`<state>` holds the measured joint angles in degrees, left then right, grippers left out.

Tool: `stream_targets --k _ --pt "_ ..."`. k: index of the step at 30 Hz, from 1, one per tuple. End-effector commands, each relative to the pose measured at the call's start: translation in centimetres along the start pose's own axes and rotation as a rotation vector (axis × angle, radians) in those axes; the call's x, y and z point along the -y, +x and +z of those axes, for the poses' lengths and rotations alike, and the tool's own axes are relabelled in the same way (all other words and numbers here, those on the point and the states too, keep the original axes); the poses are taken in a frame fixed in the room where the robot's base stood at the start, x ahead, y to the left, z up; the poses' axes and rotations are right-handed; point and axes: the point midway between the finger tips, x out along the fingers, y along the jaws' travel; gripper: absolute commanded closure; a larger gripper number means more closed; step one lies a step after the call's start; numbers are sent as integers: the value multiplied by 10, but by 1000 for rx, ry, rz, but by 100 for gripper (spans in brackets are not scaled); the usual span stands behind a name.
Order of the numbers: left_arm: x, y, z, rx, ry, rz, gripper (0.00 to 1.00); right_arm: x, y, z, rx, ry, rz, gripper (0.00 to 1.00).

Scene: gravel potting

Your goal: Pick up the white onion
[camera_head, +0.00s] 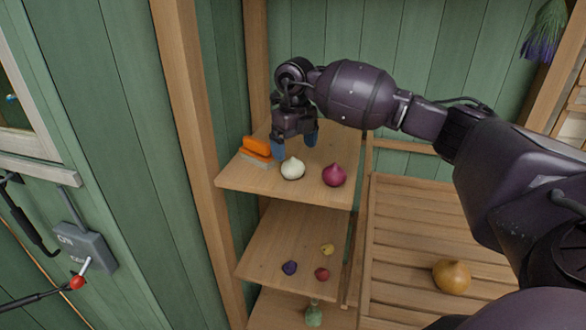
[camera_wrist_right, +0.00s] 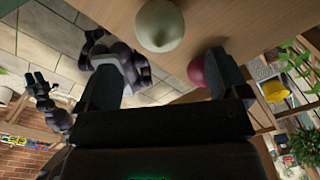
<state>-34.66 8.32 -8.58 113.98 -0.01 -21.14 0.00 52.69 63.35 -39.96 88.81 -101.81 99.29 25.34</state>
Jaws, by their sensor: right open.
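The white onion (camera_head: 292,168) stands on the upper wooden shelf (camera_head: 238,180), pointed end up, beside a red onion (camera_head: 334,175). My right gripper (camera_head: 295,143) points down with blue fingertips apart, just behind and above the white onion. Its fingers are empty. In the right wrist view, the white onion (camera_wrist_right: 159,25) lies ahead of the gap between the open fingers (camera_wrist_right: 163,62), not touching them. The red onion (camera_wrist_right: 196,70) is partly hidden by one finger. A small dark arm end, seemingly my left gripper (camera_wrist_right: 38,85), shows at the left of that view, too small to read.
An orange-and-grey block (camera_head: 257,149) sits left of the white onion. A lower shelf (camera_head: 265,245) holds small purple, red and yellow items. A brown onion (camera_head: 452,277) lies on the slatted bench (camera_head: 400,240) at right. A wooden post (camera_head: 190,120) rises left of the shelf.

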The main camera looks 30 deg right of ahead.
Motion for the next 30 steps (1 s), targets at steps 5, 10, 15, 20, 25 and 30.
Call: stream_targets --k 5,10,15,20,25,30 --pt "0 0 -2 -2 0 0 57 0 16 0 0 0 0 7" --pt "0 1 -6 -7 1 1 57 0 27 3 0 -1 1 7" --pt "0 0 -10 -11 0 1 57 0 50 7 -1 0 0 7" --pt "0 -1 -11 -13 -2 1 57 0 66 7 1 0 0 7" --pt "-1 -1 -10 -13 -3 1 57 0 67 7 2 -1 -1 7" --pt "-1 -1 -10 -13 -3 1 57 0 67 7 2 0 0 26"
